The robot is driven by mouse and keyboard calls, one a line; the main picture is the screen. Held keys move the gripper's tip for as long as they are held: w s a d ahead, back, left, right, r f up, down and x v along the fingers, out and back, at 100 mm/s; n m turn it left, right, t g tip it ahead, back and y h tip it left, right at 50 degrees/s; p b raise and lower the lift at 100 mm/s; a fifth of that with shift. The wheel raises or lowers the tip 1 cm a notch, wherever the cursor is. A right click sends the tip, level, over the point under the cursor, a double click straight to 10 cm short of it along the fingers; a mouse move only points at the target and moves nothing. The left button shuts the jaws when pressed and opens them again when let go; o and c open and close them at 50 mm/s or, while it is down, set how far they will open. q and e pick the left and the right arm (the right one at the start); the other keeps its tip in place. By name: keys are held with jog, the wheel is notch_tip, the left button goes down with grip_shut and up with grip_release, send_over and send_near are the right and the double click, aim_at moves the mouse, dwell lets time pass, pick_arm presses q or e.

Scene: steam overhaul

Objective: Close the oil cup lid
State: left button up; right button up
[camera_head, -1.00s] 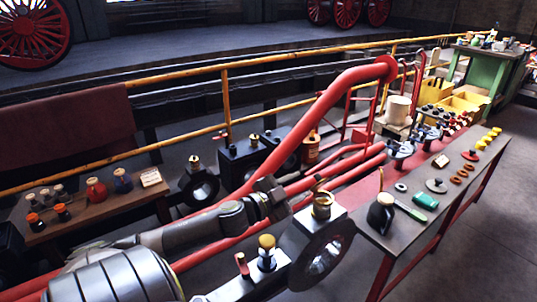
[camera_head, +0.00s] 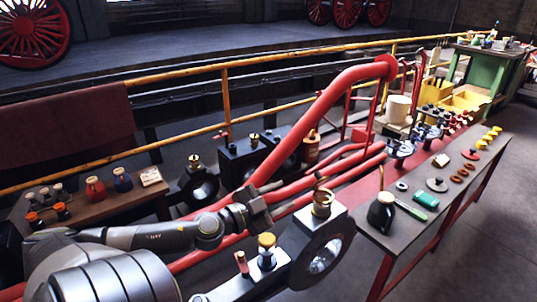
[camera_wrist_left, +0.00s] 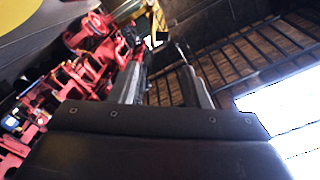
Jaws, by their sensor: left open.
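A brass oil cup (camera_head: 322,207) stands on a grey block above a round bearing ring, right of the middle in the head view. Its lid (camera_head: 319,183) appears raised and tilted above the cup; it is small and its exact angle is hard to tell. My left gripper (camera_head: 256,203) is to the left of the cup, apart from it. In the left wrist view the two fingers of the left gripper (camera_wrist_left: 163,75) stand apart with nothing between them. The oil cup cannot be made out there. My right gripper is not in view.
Red pipes (camera_head: 345,95) run behind the cup. A yellow-topped fitting (camera_head: 267,248) and a small red-handled piece (camera_head: 242,264) stand in front. The bench (camera_head: 403,240) at right bears a dark oil can (camera_head: 382,212) and tools. A yellow rail (camera_head: 226,95) runs behind.

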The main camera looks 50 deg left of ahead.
pick_arm(q)
jog(key=shift+s+a+p, duration=0.1)
jog(key=shift+s+p, duration=0.45)
jog(key=shift+s, duration=1)
